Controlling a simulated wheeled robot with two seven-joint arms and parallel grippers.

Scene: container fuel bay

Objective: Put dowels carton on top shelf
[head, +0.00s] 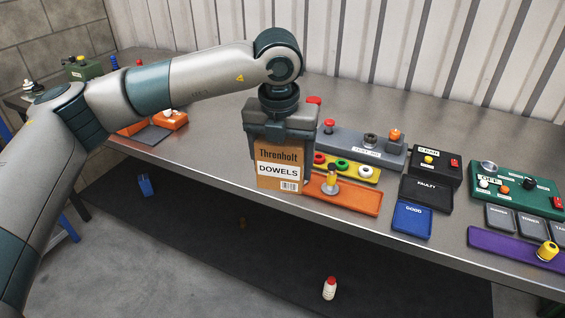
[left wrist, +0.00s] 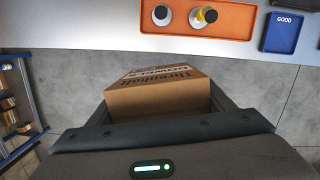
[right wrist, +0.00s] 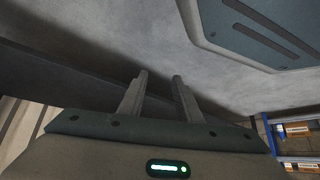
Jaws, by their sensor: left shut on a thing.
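The dowels carton (head: 280,184), a brown box with "Thronholt" and a white "DOWELS" label, is held upright at the front edge of the workbench, in front of the orange tray. My left gripper (head: 281,155) is shut on it from above, with a finger at each side. In the left wrist view the carton (left wrist: 158,100) sits between the fingers. A blue rack (left wrist: 22,90) with several boxes on its shelves shows at the left of that view. Blue shelving with boxes (right wrist: 272,130) also shows in the right wrist view. My right gripper (right wrist: 160,75) is empty, its fingers a little apart.
The workbench (head: 215,155) carries an orange tray (head: 345,196) with a metal piece, a blue GOOD tray (head: 412,220), a black FAULTY tray (head: 427,192) and a purple tray (head: 510,250). A small white bottle with a red cap (head: 329,289) stands on the dark floor mat (head: 220,245).

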